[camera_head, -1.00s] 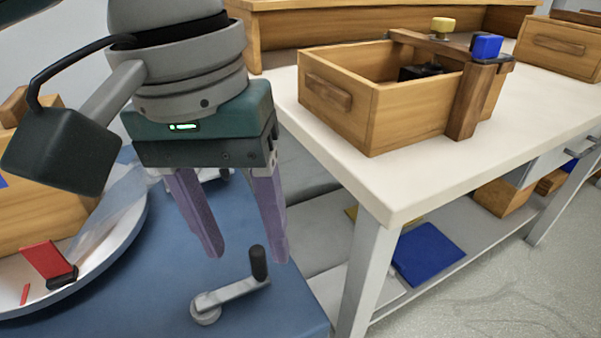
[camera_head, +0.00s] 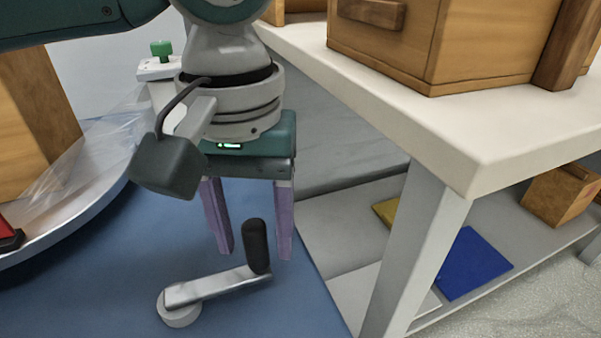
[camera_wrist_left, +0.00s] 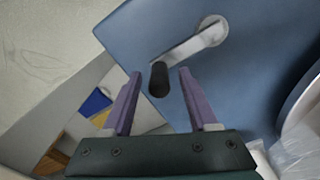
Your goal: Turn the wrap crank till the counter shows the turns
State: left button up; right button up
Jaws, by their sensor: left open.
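The wrap crank (camera_head: 215,287) lies on the blue surface in the head view, with a metal arm running from a round hub at the left to an upright black handle (camera_head: 256,246). My left gripper (camera_head: 257,256) points down, open, with its two purple fingers on either side of the handle in the picture. In the left wrist view the handle (camera_wrist_left: 159,79) shows between the fingertips, and the crank arm (camera_wrist_left: 190,47) runs up to the right. I cannot tell whether a finger touches the handle. The counter cannot be made out. My right gripper is not in view.
A white-topped table (camera_head: 400,110) with a wooden drawer box (camera_head: 430,45) stands close on the right. Its lower shelf holds a blue sheet (camera_head: 473,262) and a wooden block (camera_head: 560,195). A round turntable (camera_head: 85,215) with a wrapped wooden load stands at the left.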

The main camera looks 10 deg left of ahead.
pick_arm(q)
jog(key=shift+f, duration=0.3)
grip_shut()
dwell(0.3)
dwell(1.0)
